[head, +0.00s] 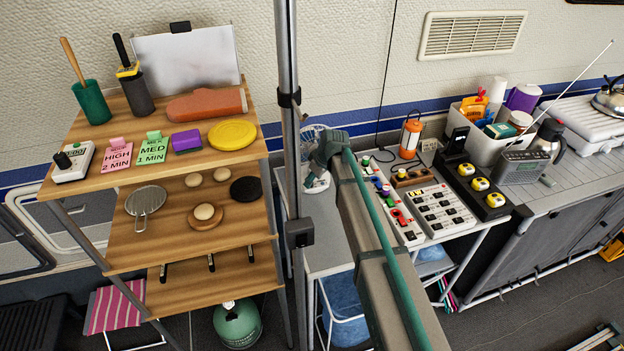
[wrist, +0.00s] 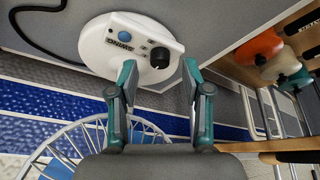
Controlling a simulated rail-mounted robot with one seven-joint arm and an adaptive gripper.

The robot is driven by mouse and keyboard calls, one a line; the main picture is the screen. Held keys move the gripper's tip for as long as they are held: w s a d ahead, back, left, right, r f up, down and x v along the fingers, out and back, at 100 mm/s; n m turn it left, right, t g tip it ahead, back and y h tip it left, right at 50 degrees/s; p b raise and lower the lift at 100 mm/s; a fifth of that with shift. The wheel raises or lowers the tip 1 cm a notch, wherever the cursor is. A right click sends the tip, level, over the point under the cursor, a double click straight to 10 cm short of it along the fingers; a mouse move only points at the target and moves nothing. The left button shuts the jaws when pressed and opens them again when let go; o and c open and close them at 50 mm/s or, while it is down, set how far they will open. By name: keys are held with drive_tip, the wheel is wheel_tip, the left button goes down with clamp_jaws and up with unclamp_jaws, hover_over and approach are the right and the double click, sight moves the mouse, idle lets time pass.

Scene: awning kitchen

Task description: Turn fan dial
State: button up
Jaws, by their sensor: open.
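The fan's round white base (wrist: 97,45) shows at the top of the wrist view. It bears a blue knob (wrist: 125,37), small dark marks or controls, and a larger black dial (wrist: 160,57). My gripper (wrist: 157,72) is open, with one finger on each side of the black dial. Whether either finger touches the dial I cannot tell. The fan's wire cage (wrist: 75,140) shows below, partly behind my gripper. In the head view the fan (head: 318,184) stands on a narrow grey table, mostly hidden by my arm, and its dial is not visible there.
A wooden shelf unit (head: 135,237) with kitchen things stands at the left. A grey pole (head: 287,75) rises in front of the fan table. Switch boxes (head: 440,210) and an orange lantern (head: 410,135) stand to the right. A black cable (wrist: 35,40) runs by the base.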

drive_tip(key=shift+x, duration=1.05)
clamp_jaws()
